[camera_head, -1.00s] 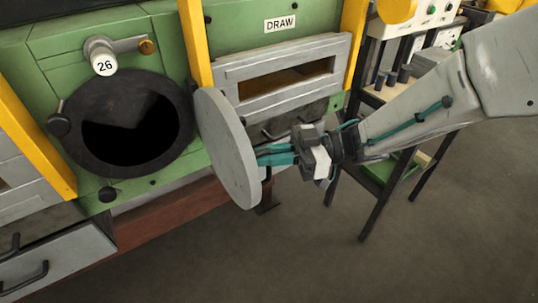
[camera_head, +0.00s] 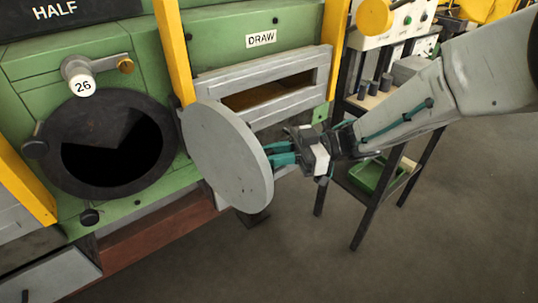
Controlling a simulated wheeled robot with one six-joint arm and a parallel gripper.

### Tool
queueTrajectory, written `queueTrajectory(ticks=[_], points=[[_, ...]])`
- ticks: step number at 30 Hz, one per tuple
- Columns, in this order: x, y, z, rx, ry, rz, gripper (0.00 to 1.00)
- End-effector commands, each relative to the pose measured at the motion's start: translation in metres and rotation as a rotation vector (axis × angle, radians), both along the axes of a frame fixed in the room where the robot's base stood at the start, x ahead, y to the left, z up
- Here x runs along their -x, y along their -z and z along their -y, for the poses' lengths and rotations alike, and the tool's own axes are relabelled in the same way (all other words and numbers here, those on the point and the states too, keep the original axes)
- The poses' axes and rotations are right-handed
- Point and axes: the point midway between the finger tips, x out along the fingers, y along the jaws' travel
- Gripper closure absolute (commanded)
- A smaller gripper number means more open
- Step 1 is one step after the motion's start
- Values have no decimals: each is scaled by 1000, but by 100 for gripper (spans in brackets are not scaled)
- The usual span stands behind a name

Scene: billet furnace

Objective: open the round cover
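The round cover (camera_head: 228,155) is a grey disc. It stands swung out to the right of the round dark opening (camera_head: 112,160), which is uncovered with a black ring (camera_head: 62,125) around it. My gripper (camera_head: 280,157) is just right of the cover, at its far side, with teal fingers pointing left toward it. The cover's edge hides the fingertips, so I cannot see whether they are shut on a handle or touching the cover.
A grey-framed slot (camera_head: 290,85) under the DRAW label (camera_head: 261,39) lies behind the cover. Yellow posts (camera_head: 174,50) stand on the green furnace front. A dark-legged stand (camera_head: 362,225) with a green tray (camera_head: 375,178) is at right. The floor in front is clear.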

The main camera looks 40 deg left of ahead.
Motion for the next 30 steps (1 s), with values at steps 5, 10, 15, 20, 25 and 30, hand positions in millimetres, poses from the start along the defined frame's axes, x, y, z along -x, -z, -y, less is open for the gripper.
queueTrajectory(ticks=[5, 10, 15, 20, 25, 30], points=[[0, -4, 1, -8, -5, -2, 75], [0, -3, 1, -8, -6, -3, 75], [1, -3, 1, -7, -8, -3, 75], [-5, -2, 6, -5, -6, -3, 75], [-27, -2, 23, -5, -3, -2, 75], [-47, 0, 41, -2, -4, -4, 75]])
